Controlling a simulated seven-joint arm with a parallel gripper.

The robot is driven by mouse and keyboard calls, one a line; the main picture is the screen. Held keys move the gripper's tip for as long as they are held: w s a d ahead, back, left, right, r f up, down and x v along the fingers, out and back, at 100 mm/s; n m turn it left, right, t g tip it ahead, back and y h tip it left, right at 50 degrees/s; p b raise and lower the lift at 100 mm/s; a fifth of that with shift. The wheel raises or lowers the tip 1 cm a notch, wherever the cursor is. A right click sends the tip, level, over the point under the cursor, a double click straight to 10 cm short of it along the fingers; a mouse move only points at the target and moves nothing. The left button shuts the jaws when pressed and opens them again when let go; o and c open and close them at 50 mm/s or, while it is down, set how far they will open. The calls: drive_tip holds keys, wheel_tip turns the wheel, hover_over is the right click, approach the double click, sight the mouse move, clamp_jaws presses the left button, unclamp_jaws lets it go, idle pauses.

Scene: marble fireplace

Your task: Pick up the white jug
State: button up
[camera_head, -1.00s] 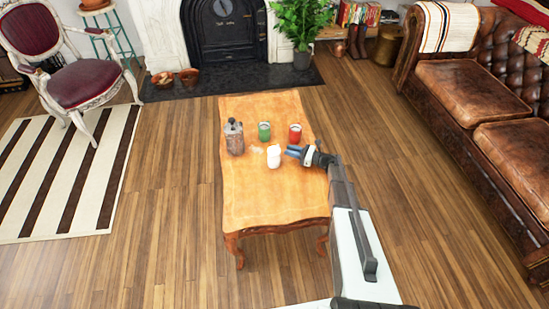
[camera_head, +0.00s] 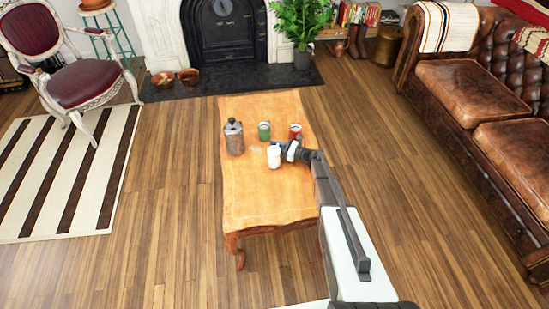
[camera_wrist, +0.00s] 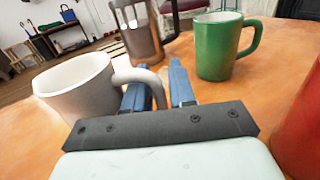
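The white jug (camera_head: 273,157) stands upright on the wooden table, right of its middle. In the wrist view the jug (camera_wrist: 78,88) is at the left, with its handle (camera_wrist: 155,80) toward my gripper. My gripper (camera_wrist: 158,82) has its blue fingers apart around the handle's outer part. The left finger is seen through the handle loop and the right finger is outside it. I cannot tell if either finger touches the handle. In the head view my gripper (camera_head: 279,146) is just behind and right of the jug, its fingers partly hidden.
The red mug is close to my gripper, at the right edge of the wrist view (camera_wrist: 301,125). The table's near half is clear.

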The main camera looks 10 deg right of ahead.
drive_tip(key=shift+c, duration=0.4)
clamp_jaws()
